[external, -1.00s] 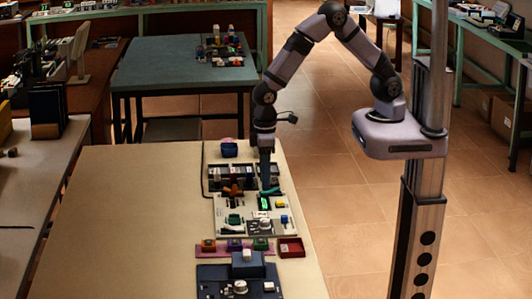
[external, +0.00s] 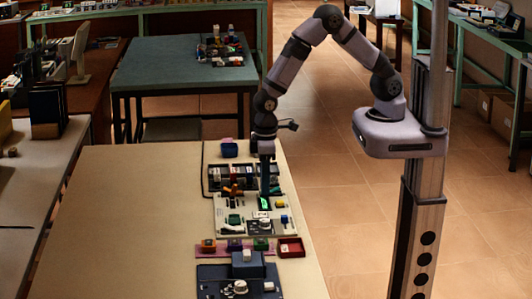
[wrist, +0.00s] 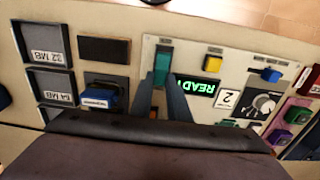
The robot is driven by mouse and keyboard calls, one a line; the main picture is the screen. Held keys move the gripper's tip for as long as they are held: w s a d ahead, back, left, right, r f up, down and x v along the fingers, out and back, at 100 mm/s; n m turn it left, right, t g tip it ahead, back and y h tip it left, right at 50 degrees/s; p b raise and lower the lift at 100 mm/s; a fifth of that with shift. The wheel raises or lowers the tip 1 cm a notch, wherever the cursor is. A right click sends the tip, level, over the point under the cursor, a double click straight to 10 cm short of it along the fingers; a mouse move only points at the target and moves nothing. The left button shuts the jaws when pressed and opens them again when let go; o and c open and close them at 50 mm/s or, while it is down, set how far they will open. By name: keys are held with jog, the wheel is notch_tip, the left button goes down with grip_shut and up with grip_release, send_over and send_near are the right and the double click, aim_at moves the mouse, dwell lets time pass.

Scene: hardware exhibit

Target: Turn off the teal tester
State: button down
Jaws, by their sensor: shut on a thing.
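The tester is a pale grey panel (wrist: 225,62), which also shows in the external view (external: 228,203). Its display (wrist: 196,86) is lit green and reads "READ", with the rest cut off by my finger. A teal upright switch piece (wrist: 162,62) stands on the panel left of the display. My gripper (wrist: 160,88) is over the panel with its two dark fingers at the lower end of the teal piece, shut on it. In the external view my gripper (external: 267,188) points straight down at the panel. The fingers hide the lower part of the teal piece.
A yellow button (wrist: 212,64), a blue slider (wrist: 270,74) and a dial (wrist: 264,103) are close on the right. A blue block (wrist: 98,98) and labelled dark slots (wrist: 47,44) lie left. A red tray (external: 291,248) stands nearer the camera. The table's left side is clear.

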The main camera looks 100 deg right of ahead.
jog(key=shift+s+t+b, duration=0.15)
jog(key=shift+t+b, duration=0.25)
jog(key=shift+b, duration=0.15)
jog(key=shift+s+t+b, duration=0.15)
jog(key=shift+t+b, duration=0.55)
jog(key=shift+b, duration=0.5)
jog(key=t+b, duration=0.1)
jog(key=b, duration=0.3)
jog(key=shift+s+f, duration=0.15)
jog(key=t+b, duration=0.1)
jog(key=b, duration=0.3)
jog(key=shift+s, duration=0.2)
jog(key=t+b, duration=0.1)
jog(key=b, duration=0.1)
jog(key=shift+s+b, duration=0.1)
jog(key=shift+b, duration=0.2)
jog(key=shift+s+r+t+b, duration=0.1)
jog(key=shift+r+t+b, duration=0.25)
jog(key=shift+b, duration=0.7)
jog(key=shift+r, duration=0.1)
jog(key=c, duration=1.7)
grip_release()
